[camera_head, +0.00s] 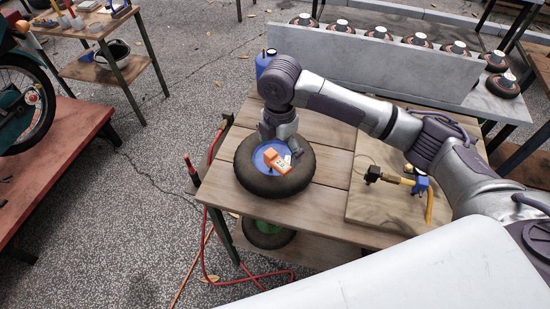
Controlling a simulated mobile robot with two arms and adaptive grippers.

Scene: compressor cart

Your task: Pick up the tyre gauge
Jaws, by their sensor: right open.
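An orange device with a small pale display, which looks like the tyre gauge (281,167), lies on the blue hub of a black tyre (247,181). The tyre lies flat on the slatted wooden table. My right gripper (281,146) reaches down from above at the far side of the gauge. Its fingers are apart, close to the gauge, and nothing shows held between them. I cannot tell whether a finger touches it. My left gripper is out of view.
A board (372,212) on the table's right holds a fitting with a yellow hose (429,205). A blue bottle (264,62) stands behind the tyre. Red hoses hang at the table's left edge. A grey panel with several small wheels stands behind.

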